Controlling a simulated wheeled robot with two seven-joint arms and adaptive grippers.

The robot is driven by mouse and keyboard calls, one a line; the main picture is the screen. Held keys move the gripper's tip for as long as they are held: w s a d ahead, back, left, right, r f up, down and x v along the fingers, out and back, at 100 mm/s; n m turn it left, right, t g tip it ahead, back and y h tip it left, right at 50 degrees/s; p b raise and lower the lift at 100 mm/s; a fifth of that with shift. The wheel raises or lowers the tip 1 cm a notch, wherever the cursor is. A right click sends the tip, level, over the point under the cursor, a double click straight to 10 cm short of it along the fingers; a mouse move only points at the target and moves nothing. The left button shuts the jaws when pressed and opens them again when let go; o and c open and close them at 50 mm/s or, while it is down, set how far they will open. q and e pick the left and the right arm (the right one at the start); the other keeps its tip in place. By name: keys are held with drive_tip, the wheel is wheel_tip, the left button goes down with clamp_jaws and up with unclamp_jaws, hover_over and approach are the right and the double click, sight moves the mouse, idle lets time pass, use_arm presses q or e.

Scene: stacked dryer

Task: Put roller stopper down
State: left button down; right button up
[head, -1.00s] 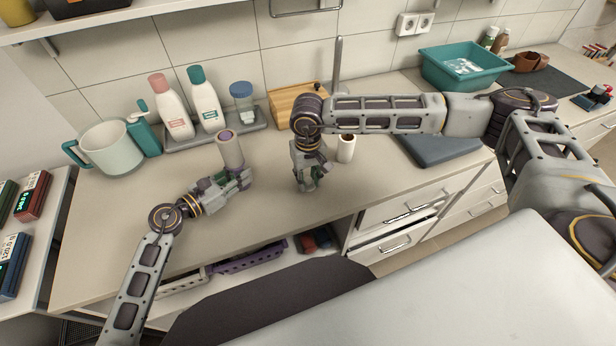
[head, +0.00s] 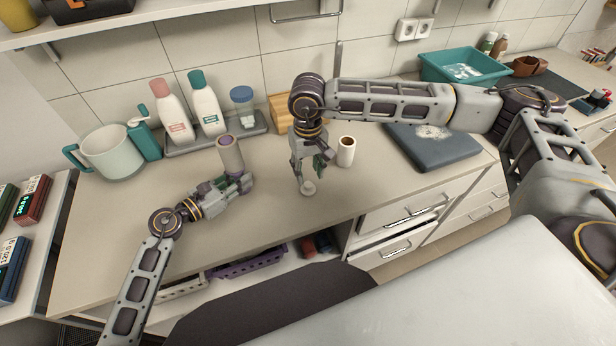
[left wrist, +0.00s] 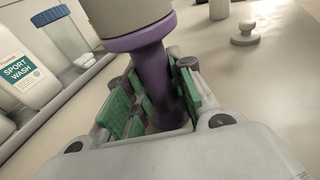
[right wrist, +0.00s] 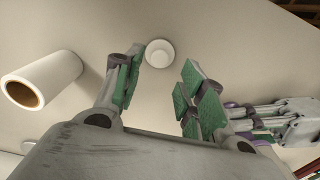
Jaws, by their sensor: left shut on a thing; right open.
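The roller stopper (head: 308,187), a small white knob, stands on the counter just below my right gripper (head: 309,168). It also shows in the left wrist view (left wrist: 243,33) and, as a round white cap, beyond the fingertips in the right wrist view (right wrist: 160,52). My right gripper (right wrist: 160,82) is open and empty, with its fingers apart from the stopper. My left gripper (head: 238,183) is shut on the purple handle (left wrist: 155,75) of the upright lint roller (head: 230,153).
A white paper roll (head: 346,152) stands right of my right gripper. A dark grey pad (head: 440,150) lies at right. The front middle counter is clear.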

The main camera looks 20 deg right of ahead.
sight(308, 184)
wheel_tip(308, 184, up, 6)
drive_tip(key=shift+r, duration=0.25)
idle(0.5)
use_arm(q)
drive_tip(key=c, duration=1.5)
unclamp_jaws()
drive_tip(key=shift+o, duration=0.2)
drive_tip(key=o, duration=1.2)
drive_tip(key=shift+o, duration=1.3)
drive_tip(key=shift+a, duration=0.1)
